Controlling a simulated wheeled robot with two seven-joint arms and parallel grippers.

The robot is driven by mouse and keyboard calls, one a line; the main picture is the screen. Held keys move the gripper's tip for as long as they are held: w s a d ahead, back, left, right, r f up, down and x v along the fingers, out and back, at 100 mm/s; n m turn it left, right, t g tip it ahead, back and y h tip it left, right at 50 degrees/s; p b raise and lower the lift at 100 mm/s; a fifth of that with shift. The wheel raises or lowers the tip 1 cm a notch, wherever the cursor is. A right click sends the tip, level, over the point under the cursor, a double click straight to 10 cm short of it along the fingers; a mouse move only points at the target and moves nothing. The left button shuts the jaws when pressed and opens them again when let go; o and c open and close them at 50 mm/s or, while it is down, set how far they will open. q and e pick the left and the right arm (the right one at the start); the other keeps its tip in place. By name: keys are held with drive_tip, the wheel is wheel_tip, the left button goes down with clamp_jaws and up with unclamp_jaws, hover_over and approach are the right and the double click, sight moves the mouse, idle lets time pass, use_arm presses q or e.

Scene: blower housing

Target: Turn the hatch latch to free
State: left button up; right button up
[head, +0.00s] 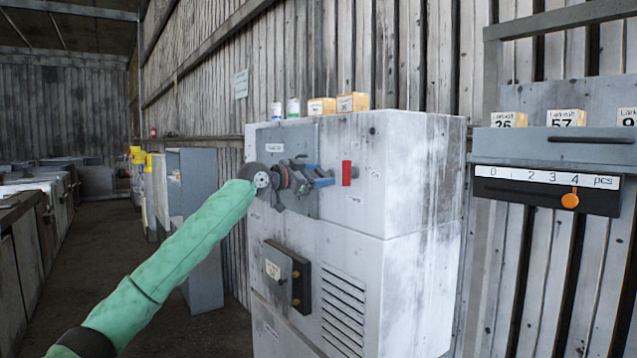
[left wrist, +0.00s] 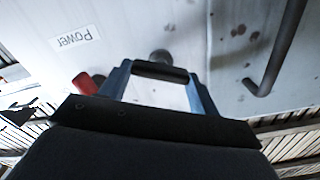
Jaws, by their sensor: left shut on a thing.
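A grey hatch panel (head: 304,141) with a small label is on the front of the white cabinet. My left arm reaches in from the left, and my left gripper (head: 322,178) with blue fingers is at the right edge of this panel. In the left wrist view the blue fingers (left wrist: 158,88) stand on either side of a short dark bar (left wrist: 160,72), and the gripper is shut on it. The bar seems to be the hatch latch; its mounting and exact turn are mostly hidden. My right gripper is not in view.
A red handle (head: 346,173) sits just right of my left gripper. Several boxes and cans stand on the cabinet. A counter panel (head: 546,190) hangs at right.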

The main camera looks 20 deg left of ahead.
use_arm(q)
drive_tip(key=m+b, duration=0.1)
drive_tip(key=m, duration=0.2)
drive_tip(key=m+b, duration=0.1)
drive_tip(key=m, duration=0.3)
drive_tip(key=m+b, duration=0.2)
drive_tip(key=m, duration=0.1)
drive_tip(key=shift+s+d+f+m, duration=0.1)
drive_tip(key=shift+f+m, duration=0.2)
drive_tip(key=shift+f, duration=0.05)
drive_tip(key=shift+m+b, duration=0.4)
drive_tip(key=shift+m, duration=0.7)
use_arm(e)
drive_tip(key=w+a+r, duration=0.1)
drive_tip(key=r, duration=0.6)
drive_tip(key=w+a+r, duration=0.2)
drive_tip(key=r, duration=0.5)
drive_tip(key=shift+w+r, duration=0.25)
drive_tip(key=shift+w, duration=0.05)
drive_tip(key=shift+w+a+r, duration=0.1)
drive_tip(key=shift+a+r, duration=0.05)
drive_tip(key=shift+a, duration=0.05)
use_arm(q)
drive_tip(key=o, duration=1)
drive_tip(key=shift+c, duration=0.2)
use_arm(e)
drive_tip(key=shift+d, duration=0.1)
